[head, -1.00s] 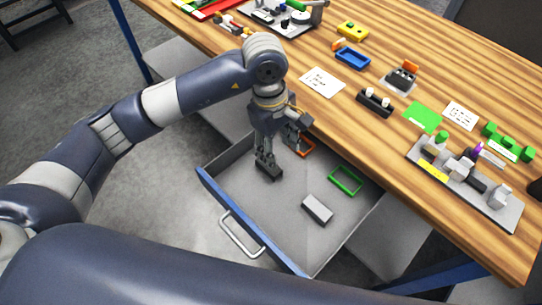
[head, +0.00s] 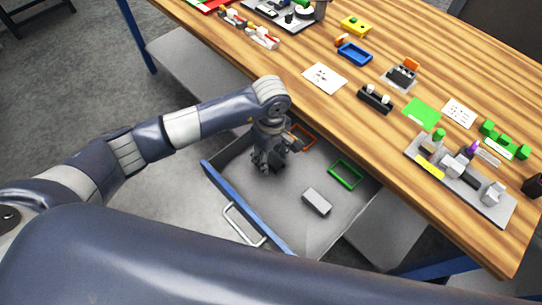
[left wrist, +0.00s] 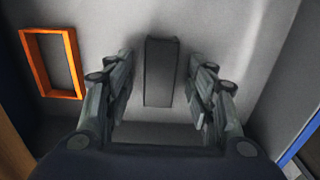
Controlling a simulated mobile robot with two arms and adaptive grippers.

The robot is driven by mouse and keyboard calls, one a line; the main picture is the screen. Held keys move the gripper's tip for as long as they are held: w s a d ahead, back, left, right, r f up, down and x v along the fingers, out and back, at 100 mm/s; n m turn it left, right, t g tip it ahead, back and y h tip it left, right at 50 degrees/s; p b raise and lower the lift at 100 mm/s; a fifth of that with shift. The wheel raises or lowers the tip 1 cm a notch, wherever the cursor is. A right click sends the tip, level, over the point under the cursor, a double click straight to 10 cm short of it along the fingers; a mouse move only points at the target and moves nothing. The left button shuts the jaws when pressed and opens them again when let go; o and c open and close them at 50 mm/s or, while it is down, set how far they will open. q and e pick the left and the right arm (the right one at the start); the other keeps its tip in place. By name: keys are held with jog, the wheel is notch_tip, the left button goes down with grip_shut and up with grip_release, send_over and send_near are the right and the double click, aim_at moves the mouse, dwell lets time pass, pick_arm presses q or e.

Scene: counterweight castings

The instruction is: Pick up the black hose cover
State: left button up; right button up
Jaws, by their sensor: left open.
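The black hose cover (left wrist: 161,72) shows in the left wrist view as a plain dark oblong block on the grey drawer floor. In the head view a dark part of it (head: 278,165) shows beside my fingers; the rest is hidden behind them. My left gripper (head: 266,163) is down inside the drawer. In the left wrist view the left gripper (left wrist: 160,62) is open, with one finger on each side of the cover and a visible gap on both sides. My right gripper is in neither view.
The open drawer (head: 232,180) also holds an orange frame (left wrist: 47,64), a green frame (head: 346,174) and a grey block (head: 317,201). The wooden table (head: 330,115) overhangs its far side and carries several fixtures, cards and parts.

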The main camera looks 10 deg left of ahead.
pick_arm(q)
jog(key=shift+f, duration=0.15)
jog(key=shift+c, duration=0.2)
jog(key=c, duration=0.8)
